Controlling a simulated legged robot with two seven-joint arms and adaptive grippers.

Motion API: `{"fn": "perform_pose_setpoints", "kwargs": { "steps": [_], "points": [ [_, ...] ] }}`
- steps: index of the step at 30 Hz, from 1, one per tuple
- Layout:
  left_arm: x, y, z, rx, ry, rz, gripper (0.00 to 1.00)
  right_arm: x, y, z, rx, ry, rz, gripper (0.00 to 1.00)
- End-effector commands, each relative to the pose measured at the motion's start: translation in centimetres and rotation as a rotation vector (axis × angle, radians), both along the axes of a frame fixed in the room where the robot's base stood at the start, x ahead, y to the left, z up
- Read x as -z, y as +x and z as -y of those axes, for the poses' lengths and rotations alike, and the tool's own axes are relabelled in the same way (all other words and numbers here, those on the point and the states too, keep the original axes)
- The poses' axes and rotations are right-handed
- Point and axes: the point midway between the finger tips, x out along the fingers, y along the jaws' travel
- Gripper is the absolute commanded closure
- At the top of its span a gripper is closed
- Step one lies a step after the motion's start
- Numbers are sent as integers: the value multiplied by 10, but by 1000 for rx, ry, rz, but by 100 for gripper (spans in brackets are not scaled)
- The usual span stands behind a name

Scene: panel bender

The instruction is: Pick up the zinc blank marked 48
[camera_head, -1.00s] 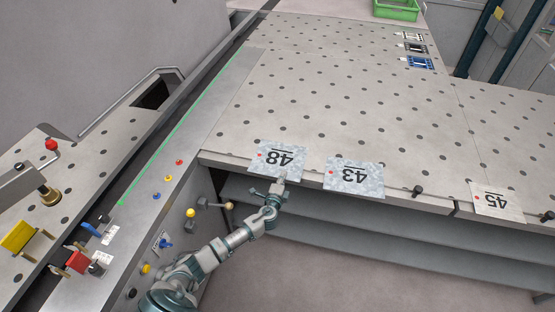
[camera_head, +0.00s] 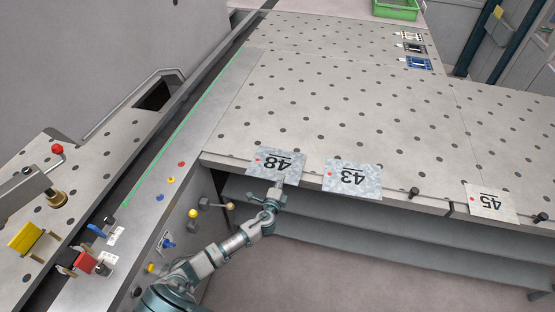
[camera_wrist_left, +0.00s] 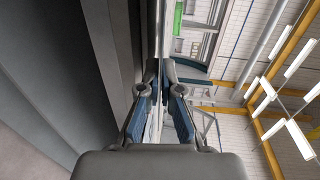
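The zinc blank marked 48 (camera_head: 268,164) is a mottled silver sheet with a red dot, at the front edge of the perforated table, its front part over the edge. My left gripper (camera_head: 277,187) is at its front edge, reaching in from below left. In the left wrist view the gripper (camera_wrist_left: 160,76) has its fingers close together on either side of a thin edge-on sheet, which looks like this blank. The gripper appears shut on it. My right gripper is out of view.
The perforated table (camera_head: 350,110) has a wide clear area behind the blanks. Blank 43 (camera_head: 340,186) lies close to the right; blank 45 (camera_head: 484,207) is further right. A control panel with knobs (camera_head: 193,213) stands left. A green crate (camera_head: 396,12) is at the back.

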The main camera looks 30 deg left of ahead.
Motion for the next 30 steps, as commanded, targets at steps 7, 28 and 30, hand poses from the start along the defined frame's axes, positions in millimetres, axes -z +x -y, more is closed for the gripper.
{"fn": "perform_pose_setpoints", "kwargs": {
  "steps": [7,28,30],
  "points": [
    [-7,-21,5,1,0,2,100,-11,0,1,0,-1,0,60],
    [-13,-46,25,25,-4,7,100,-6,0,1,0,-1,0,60],
    [-18,-59,44,52,-5,11,100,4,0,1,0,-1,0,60]
  ]
}}
